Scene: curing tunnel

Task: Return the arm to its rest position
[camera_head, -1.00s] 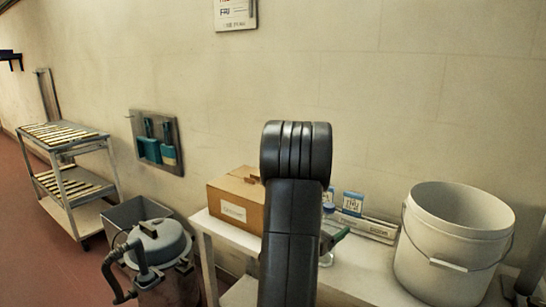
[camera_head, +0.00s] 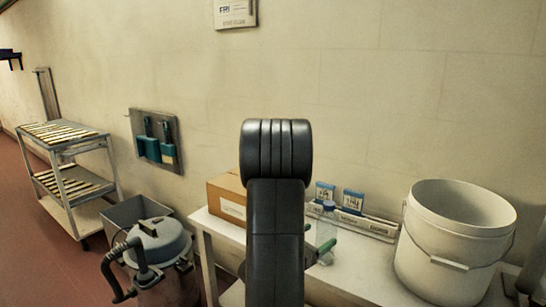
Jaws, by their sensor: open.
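My black arm (camera_head: 275,215) rises through the middle of the view, bent over at its top. My gripper (camera_head: 318,237) is mostly hidden behind it; only two green fingertips show at the arm's right edge. They are apart, so the gripper is open. A clear bottle with a blue cap (camera_head: 328,206) stands upright on the white table just there. The fingertips overlap the bottle's outline in the picture; I cannot tell if they touch it. I see nothing held.
A cardboard box (camera_head: 226,200) is partly behind my arm. A white bucket (camera_head: 452,245) stands at the table's right. Blue-and-white cards (camera_head: 353,203) stand by the wall. A grey lidded vessel (camera_head: 160,245) and a rack cart (camera_head: 70,180) are left. Table space lies between bottle and bucket.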

